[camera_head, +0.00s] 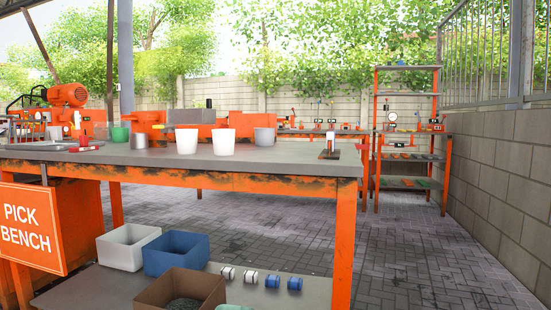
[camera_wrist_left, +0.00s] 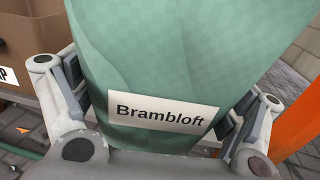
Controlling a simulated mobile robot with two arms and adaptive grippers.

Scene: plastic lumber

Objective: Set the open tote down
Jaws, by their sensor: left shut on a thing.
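In the left wrist view my left gripper (camera_wrist_left: 163,88) is shut on a pale green tote (camera_wrist_left: 180,60) with a white label reading "Brambloft" (camera_wrist_left: 163,110). The fingers press on its left and right sides. The tote fills the middle of that view, and its top, opening and bottom are out of sight. My right gripper is in no view.
An orange bench with a grey top (camera_head: 260,162) carries several cups and a white stand (camera_head: 329,148). Its "PICK BENCH" sign (camera_head: 32,228) hangs at left. White (camera_head: 126,248), blue (camera_head: 176,253) and brown bins (camera_head: 180,290) sit on its lower shelf. Paved floor (camera_head: 420,250) is clear at right.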

